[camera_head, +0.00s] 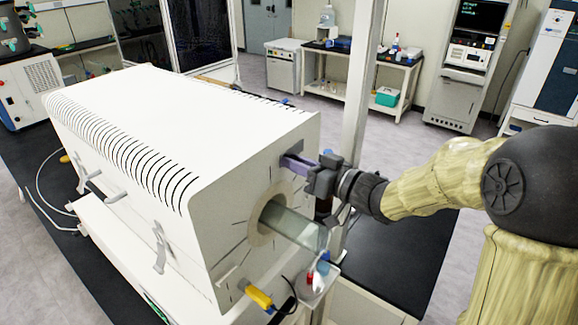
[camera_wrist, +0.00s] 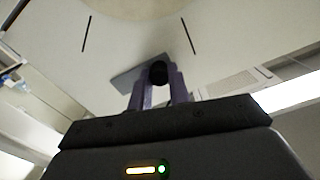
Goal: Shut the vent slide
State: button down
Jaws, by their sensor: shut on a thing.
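In the head view the dryer is a big white slotted housing (camera_head: 165,120). My gripper (camera_head: 291,163) reaches from the right to the upper part of that end face. In the wrist view my gripper's (camera_wrist: 158,84) two purple fingers are shut on the knob, one on each side.
A clear glass tube (camera_head: 292,226) sticks out of the end face below my gripper. A yellow-handled part (camera_head: 258,297) is lower down. A pale upright post (camera_head: 359,90) stands behind my wrist. The black bench top (camera_head: 400,250) is bare at the right.

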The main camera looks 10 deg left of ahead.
jog(key=shift+w+d+r, duration=0.1)
jog(key=shift+w+d, duration=0.3)
jog(key=shift+w, duration=0.45)
jog(key=c, duration=1.6)
grip_release()
jog(key=o, duration=0.3)
jog(key=shift+w+d, duration=0.1)
jog(key=shift+w, duration=0.1)
jog(key=shift+s, duration=0.15)
jog(key=b+v, duration=0.5)
jog(key=v, duration=1.2)
